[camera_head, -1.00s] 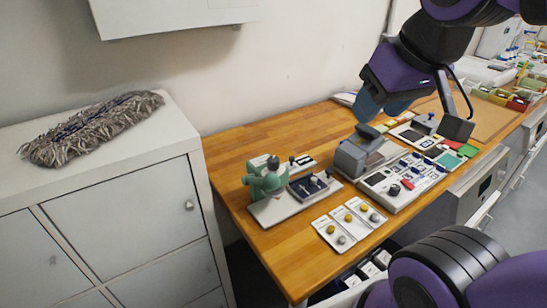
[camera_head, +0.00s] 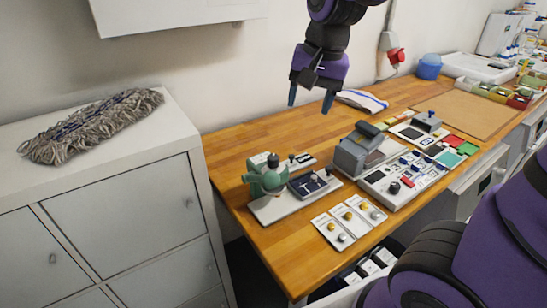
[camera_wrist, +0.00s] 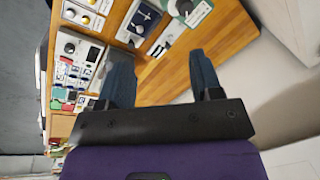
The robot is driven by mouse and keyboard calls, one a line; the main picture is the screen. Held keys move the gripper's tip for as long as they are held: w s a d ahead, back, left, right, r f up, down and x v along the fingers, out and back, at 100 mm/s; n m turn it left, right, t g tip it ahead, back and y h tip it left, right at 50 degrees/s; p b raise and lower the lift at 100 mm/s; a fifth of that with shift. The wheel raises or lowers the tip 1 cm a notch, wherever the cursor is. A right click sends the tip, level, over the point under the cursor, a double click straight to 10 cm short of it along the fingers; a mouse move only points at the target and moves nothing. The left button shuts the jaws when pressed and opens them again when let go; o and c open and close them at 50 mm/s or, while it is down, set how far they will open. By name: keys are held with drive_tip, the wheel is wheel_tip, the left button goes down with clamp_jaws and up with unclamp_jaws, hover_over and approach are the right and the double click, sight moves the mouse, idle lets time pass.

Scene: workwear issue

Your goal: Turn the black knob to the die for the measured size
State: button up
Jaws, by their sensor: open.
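A green press-like device (camera_head: 268,183) stands on a pale base at the left of the wooden bench, with a black knob (camera_head: 273,160) on top. Another round black knob (camera_head: 394,187) sits on a white panel (camera_head: 386,200) to its right. Both knobs also show in the wrist view, the press knob (camera_wrist: 185,7) at the top and the panel knob (camera_wrist: 69,48) at the left. A dark blue plate (camera_head: 308,186) with white marks lies beside the press. I cannot read any die sizes. My gripper (camera_head: 310,98) is open and empty, above the bench's back edge, apart from both knobs.
White cards (camera_head: 349,219) with yellow and grey round pieces lie at the front edge. A grey box-like device (camera_head: 357,154) stands behind the panel. A folded cloth (camera_head: 361,101) and blue container (camera_head: 429,67) lie farther back. The bench's back left is clear.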

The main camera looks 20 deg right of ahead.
sight(274, 156)
drive_tip(key=w+a+f+m+g+h, duration=0.15)
drive_tip(key=w+a+f+m, duration=0.25)
drive_tip(key=w+f, duration=0.4)
drive_tip(key=shift+g+y, duration=0.25)
drive_tip(key=f, duration=1)
drive_tip(key=shift+s+a+f, duration=0.15)
drive_tip(key=shift+a, duration=0.05)
drive_tip(key=shift+c, duration=0.3)
drive_tip(key=c, duration=0.9)
drive_tip(key=shift+o, duration=0.2)
